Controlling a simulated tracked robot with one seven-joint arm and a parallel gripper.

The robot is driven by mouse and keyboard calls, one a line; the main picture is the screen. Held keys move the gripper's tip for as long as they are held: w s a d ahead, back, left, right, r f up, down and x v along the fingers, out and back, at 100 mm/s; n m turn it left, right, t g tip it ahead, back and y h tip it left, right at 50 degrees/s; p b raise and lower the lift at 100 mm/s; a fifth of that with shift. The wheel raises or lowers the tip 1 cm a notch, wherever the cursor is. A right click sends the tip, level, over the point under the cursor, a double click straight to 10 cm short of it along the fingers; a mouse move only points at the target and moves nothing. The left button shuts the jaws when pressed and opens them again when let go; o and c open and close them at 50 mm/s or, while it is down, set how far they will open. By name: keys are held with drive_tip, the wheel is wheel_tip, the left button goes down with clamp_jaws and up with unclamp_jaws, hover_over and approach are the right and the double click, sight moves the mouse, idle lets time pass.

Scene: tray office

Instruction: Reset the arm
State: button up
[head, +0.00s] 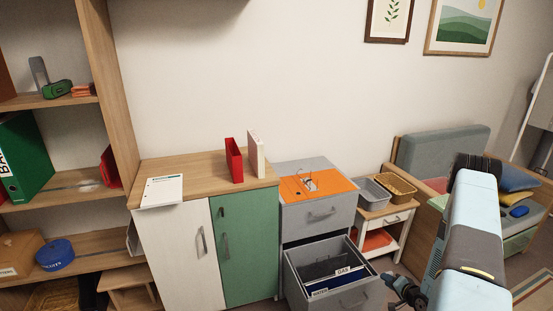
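My arm (470,235) shows at the lower right of the head view, in front of the bench and the small side table. A dark end part that looks like my gripper (402,290) shows low down, just right of the open drawer. It is small and partly cut off by the bottom edge, so its fingers cannot be made out. I see nothing clearly held in it.
A grey drawer cabinet (318,218) has its lower drawer (340,285) pulled out, with folders inside. A low cupboard (200,165) stands left of it. A side table (385,212) carries two baskets. A cushioned bench (440,150) is at right, a shelf unit (110,90) at left.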

drive_tip(key=w+r+n+g+h, duration=0.15)
drive_tip(key=w+r, duration=0.25)
drive_tip(key=r, duration=1.2)
drive_tip(key=w+r+n+g+h, duration=0.1)
drive_tip(key=w+r+n+h, duration=0.25)
drive_tip(key=r, duration=1.25)
drive_tip(key=s+a+r+g, duration=0.1)
drive_tip(key=s+a+r, duration=0.35)
drive_tip(key=r, duration=0.35)
drive_tip(key=s+a+r+n, duration=0.1)
drive_tip(key=s+a+r, duration=0.4)
drive_tip(key=r, duration=0.4)
drive_tip(key=s+a+r+g, duration=0.1)
drive_tip(key=s+a+r, duration=0.2)
drive_tip(key=s+r, duration=0.45)
drive_tip(key=s+a+r+n, duration=0.1)
drive_tip(key=s+a+r, duration=0.2)
drive_tip(key=s, duration=0.6)
drive_tip(key=s+a+r+n+g+y, duration=0.1)
drive_tip(key=s+a, duration=0.4)
drive_tip(key=s, duration=0.5)
wheel_tip(320, 180, up, 2)
drive_tip(key=shift+s+a+n, duration=0.15)
drive_tip(key=shift+s+n, duration=0.05)
drive_tip(key=shift+n, duration=0.3)
